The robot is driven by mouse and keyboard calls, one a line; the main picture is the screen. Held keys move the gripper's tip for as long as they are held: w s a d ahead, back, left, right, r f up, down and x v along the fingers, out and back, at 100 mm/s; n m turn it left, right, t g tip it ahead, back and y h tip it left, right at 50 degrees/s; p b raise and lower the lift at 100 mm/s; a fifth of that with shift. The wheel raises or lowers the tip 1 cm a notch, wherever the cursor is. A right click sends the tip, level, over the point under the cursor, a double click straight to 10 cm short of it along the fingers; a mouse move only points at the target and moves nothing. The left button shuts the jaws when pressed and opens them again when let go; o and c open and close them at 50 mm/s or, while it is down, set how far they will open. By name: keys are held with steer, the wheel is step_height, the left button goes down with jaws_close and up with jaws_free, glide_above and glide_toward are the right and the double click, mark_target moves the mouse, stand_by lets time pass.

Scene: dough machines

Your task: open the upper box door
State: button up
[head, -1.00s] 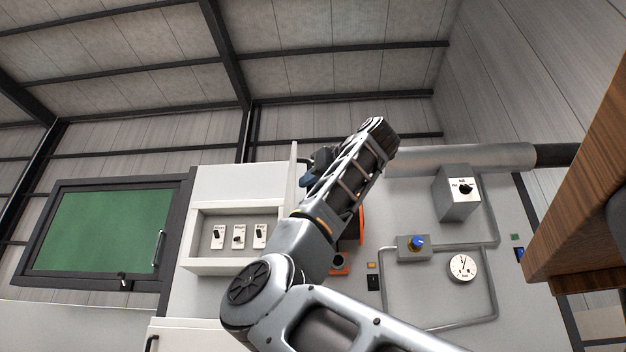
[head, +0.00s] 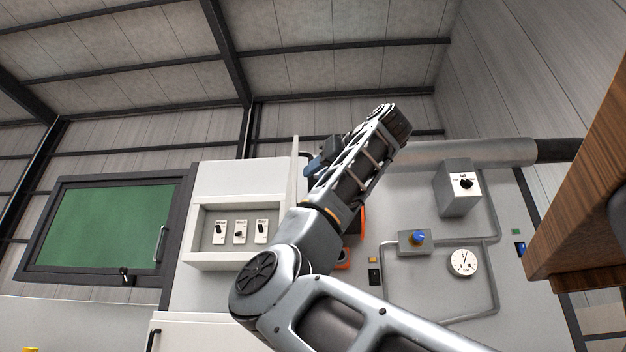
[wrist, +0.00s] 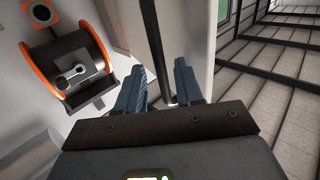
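The upper box (head: 190,222) is white, left of my arm in the head view, with its recess and several switches (head: 240,231) exposed. A thin white panel (head: 295,160), apparently its door, stands edge-on at the box's right side. In the wrist view a pale panel (wrist: 190,28) with a dark upright bar (wrist: 156,45), apparently the door and its handle, lies ahead of my gripper (wrist: 160,70). The two blue fingers are apart, and the bar's lower end shows between them. Contact with the bar cannot be told. In the head view my arm hides part of the gripper.
A lower white door (head: 200,335) with a black handle is below the box. A green-paned window (head: 100,228) is at left. An orange-rimmed reel (wrist: 70,68) is left of the fingers. A pipe (head: 465,153), a gauge (head: 463,262) and a wooden structure (head: 585,180) are at right.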

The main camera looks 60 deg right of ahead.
steer(key=b+v, duration=0.1)
steer(key=v, duration=0.3)
steer(key=shift+s+a, duration=0.15)
steer(key=shift+s, duration=0.25)
steer(key=shift+f, duration=0.1)
stand_by(0.4)
